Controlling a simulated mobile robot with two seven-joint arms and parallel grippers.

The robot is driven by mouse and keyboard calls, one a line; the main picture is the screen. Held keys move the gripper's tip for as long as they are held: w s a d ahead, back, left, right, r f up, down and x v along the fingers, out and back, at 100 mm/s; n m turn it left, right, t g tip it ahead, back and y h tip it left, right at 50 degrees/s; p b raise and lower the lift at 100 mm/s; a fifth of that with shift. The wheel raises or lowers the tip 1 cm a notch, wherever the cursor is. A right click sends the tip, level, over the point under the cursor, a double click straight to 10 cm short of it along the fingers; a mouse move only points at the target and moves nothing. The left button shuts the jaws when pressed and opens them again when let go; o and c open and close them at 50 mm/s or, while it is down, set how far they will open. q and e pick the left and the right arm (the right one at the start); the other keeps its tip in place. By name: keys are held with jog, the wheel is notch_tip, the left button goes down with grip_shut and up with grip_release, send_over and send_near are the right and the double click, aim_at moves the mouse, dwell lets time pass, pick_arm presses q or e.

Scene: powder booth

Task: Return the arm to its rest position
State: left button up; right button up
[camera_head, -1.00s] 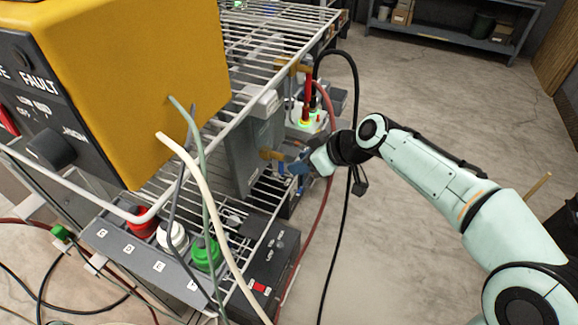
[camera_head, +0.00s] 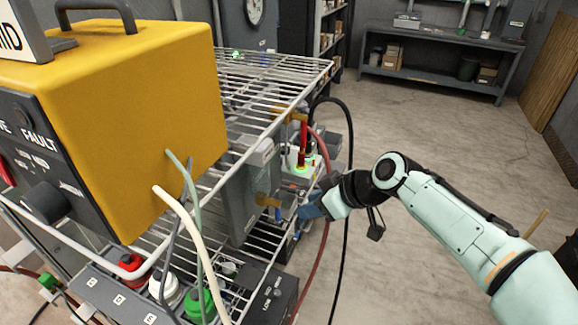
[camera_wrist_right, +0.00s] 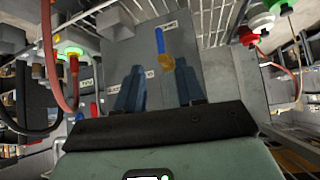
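My right arm comes in from the right in the head view. Its gripper (camera_head: 305,210) is beside the right side of the wire rack (camera_head: 205,185), near a grey box (camera_head: 240,190) with a brass fitting and blue lever (camera_head: 268,201). In the right wrist view two dark blue fingers stand well apart, so the right gripper (camera_wrist_right: 159,80) is open with nothing between them. The blue lever and brass fitting (camera_wrist_right: 163,50) show beyond the fingertips, apart from them, on a grey panel. My left gripper is not in view.
A yellow machine (camera_head: 140,110) sits on the rack, with pale hoses hanging from it. Black and red hoses (camera_head: 324,240) loop close by my right gripper. Red, white and green knobs (camera_head: 200,305) stand on a lower panel. The floor (camera_head: 420,120) right of the rack is largely clear.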

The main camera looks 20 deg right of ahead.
jog(key=shift+f, duration=0.1)
notch_tip(320, 180, down, 28)
jog(key=a+m+g+h, duration=0.1)
jog(key=a+m+g, duration=0.2)
jog(key=m+g, duration=0.15)
jog(key=s+a+f+m+g+p, duration=0.1)
jog(key=s+a+f, duration=0.1)
jog(key=s+f, duration=0.45)
jog(key=s+a+f+m+g+p, duration=0.1)
jog(key=s+a+f+m, duration=0.15)
jog(key=f, duration=0.65)
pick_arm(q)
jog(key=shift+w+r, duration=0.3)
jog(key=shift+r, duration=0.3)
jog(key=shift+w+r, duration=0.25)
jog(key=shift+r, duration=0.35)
pick_arm(e)
jog(key=s+a+f+m+g, duration=0.1)
jog(key=s+f, duration=0.3)
jog(key=s, duration=0.4)
jog(key=s+a+f+m+g, duration=0.1)
jog(key=s+a+f, duration=0.3)
jog(key=s, duration=0.5)
jog(key=shift+s+a, duration=0.25)
jog(key=shift+a, duration=0.05)
